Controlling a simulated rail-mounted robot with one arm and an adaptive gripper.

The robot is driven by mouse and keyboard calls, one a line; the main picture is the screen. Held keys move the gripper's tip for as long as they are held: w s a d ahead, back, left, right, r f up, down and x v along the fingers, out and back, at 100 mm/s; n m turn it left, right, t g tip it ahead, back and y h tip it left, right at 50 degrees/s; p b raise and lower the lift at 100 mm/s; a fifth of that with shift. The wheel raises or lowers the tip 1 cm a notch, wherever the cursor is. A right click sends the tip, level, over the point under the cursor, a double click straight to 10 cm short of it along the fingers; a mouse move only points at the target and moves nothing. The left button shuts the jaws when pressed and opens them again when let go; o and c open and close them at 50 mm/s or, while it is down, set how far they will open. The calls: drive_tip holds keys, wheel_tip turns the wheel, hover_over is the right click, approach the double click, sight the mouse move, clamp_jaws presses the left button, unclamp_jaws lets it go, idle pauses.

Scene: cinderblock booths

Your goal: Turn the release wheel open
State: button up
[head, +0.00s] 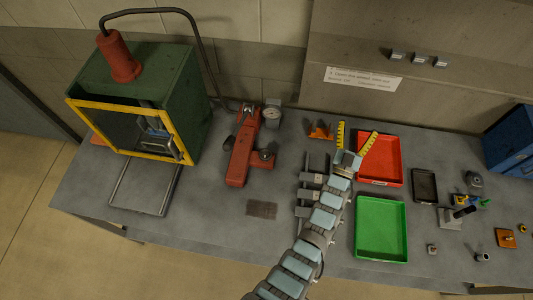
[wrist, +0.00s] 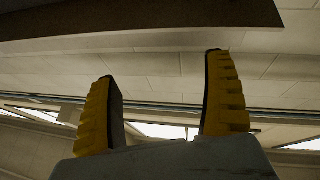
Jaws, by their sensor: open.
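A red hand pump (head: 240,155) lies on the grey bench in the head view, left of my arm. A small dark round knob (head: 266,157) sticks out on its right side; it looks like the release wheel, but it is too small to tell its setting. A round gauge (head: 272,113) stands at the pump's far end. My gripper (head: 358,128) is open and empty, well right of the pump, over the back of the bench near the red tray. Its two yellow fingers are spread in the wrist view (wrist: 160,65), which shows only ceiling and a dark edge, no wheel.
A green press box (head: 190,95) with a yellow front frame and red cylinder (head: 119,56) stands left, joined by a black hose. A red tray (head: 380,183), a green tray (head: 381,257) and small parts lie right. An orange item (head: 320,131) lies between pump and gripper.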

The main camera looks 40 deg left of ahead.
drive_tip(key=w+a+f+m+g+h+b, duration=0.1)
drive_tip(key=w+a+f+g+h, duration=0.2)
drive_tip(key=w, duration=0.4)
drive_tip(key=w+a+f+m+g+h, duration=0.1)
drive_tip(key=w+a+f+g, duration=0.25)
drive_tip(key=w, duration=0.45)
drive_tip(key=m+g+h+b, duration=0.3)
drive_tip(key=g+h+b, duration=0.15)
drive_tip(key=g, duration=1.05)
hover_over(266, 153)
drive_tip(key=shift+f, duration=2.3)
drive_tip(key=shift+w+f, duration=0.1)
drive_tip(key=shift+f, duration=4.2)
drive_tip(key=shift+d+f, duration=0.1)
drive_tip(key=shift+f, duration=2.2)
